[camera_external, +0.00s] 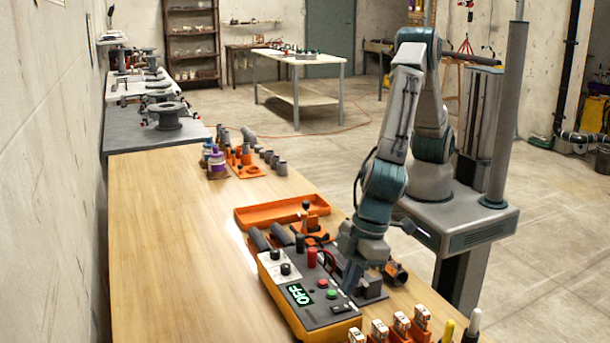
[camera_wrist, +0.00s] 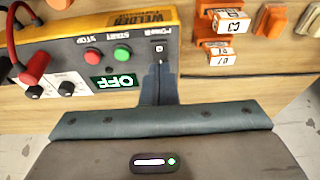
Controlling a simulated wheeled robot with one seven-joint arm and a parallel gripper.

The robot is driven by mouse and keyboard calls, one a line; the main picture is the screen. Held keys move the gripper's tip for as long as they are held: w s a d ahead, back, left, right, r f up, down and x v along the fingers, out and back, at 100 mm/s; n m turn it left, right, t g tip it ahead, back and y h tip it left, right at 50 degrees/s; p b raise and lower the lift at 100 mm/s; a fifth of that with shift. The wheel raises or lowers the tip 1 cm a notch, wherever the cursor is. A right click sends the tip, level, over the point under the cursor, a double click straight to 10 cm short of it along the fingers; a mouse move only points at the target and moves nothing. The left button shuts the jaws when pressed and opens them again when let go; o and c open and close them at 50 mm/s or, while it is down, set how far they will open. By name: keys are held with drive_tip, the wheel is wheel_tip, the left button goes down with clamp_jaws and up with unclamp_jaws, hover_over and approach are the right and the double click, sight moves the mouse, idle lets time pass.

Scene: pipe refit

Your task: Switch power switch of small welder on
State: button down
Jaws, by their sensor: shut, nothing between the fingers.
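The small welder (camera_external: 280,300) is a yellow box with a dark sloping panel on the wooden bench. Its display (camera_wrist: 115,82) reads OFF; it also shows in the external view (camera_external: 299,294). A red STOP button (camera_wrist: 91,60) and a green START button (camera_wrist: 122,54) sit above the display in the wrist view. The power switch (camera_wrist: 159,48) lies under the POWER label, right of START. My gripper (camera_wrist: 158,72) is shut and empty, its fingertips at the power switch and partly hiding it. Contact cannot be told. In the external view my gripper (camera_external: 350,288) is over the welder's right end.
Orange holders with white labelled parts (camera_external: 402,324) stand close to the welder's right end. An orange tray (camera_external: 282,211) and cylinders lie behind it. Pipe fittings (camera_external: 245,160) stand farther back. The bench's left side (camera_external: 170,250) is clear.

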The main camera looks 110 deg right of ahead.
sight(335, 308)
drive_tip(key=b+v, duration=0.1)
drive_tip(key=v, duration=1)
drive_tip(key=shift+b, duration=0.4)
drive_tip(key=shift+f, duration=0.1)
drive_tip(key=shift+w+t, duration=0.3)
drive_tip(key=shift+w, duration=0.2)
drive_tip(key=p+x, duration=0.2)
drive_tip(key=x, duration=1)
drive_tip(key=shift+s+f, duration=0.1)
drive_tip(key=shift+f, duration=0.8)
drive_tip(key=shift+p, duration=0.35)
